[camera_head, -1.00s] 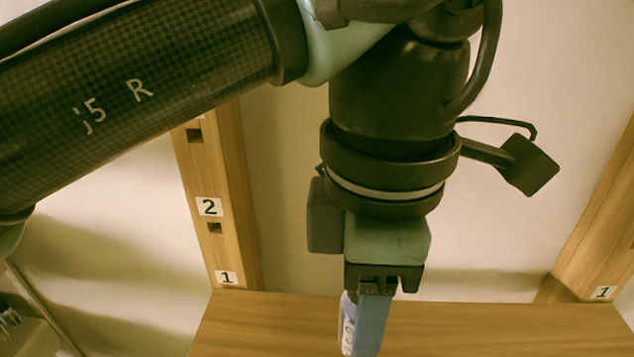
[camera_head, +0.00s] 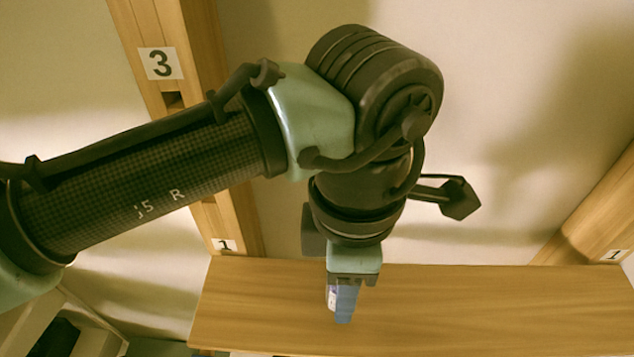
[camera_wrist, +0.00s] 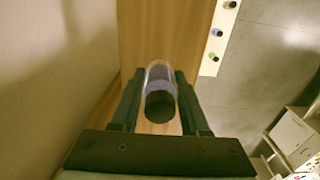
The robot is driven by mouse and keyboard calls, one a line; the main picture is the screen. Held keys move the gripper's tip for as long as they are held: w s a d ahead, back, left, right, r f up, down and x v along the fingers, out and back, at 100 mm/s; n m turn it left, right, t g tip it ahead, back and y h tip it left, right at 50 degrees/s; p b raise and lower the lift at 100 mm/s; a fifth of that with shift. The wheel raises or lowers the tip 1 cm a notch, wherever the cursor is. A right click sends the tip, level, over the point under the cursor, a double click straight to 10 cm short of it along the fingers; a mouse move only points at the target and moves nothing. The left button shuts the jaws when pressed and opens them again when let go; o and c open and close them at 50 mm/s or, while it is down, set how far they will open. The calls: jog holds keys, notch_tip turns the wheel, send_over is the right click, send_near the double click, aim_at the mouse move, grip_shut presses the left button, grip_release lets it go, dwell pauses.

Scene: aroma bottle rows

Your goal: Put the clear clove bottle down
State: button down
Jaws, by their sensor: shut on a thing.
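The clear clove bottle (camera_wrist: 160,82) has a dark cap and purplish contents. In the wrist view it sits between the two fingers of my gripper (camera_wrist: 160,100), cap toward the camera. In the head view my gripper (camera_head: 342,302) points down in front of the wooden shelf board, shut on the bottle; only a sliver of the bottle (camera_head: 332,297) shows beside the blue finger. I cannot tell whether its base touches the board.
The wooden shelf board (camera_head: 480,305) looks bare on both sides of my gripper. Wooden posts with number labels flank it. In the wrist view several small bottles (camera_wrist: 215,33) stand on a pale strip at the right, and a white drawer cabinet (camera_wrist: 292,133) stands at lower right.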

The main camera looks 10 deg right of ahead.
jog(key=shift+s+f, duration=0.15)
jog(key=shift+f, duration=0.2)
jog(key=shift+f, duration=0.15)
jog(key=shift+c, duration=2)
grip_release()
notch_tip(320, 180, up, 12)
jog(key=shift+r+b, duration=0.15)
jog(key=shift+b, duration=0.95)
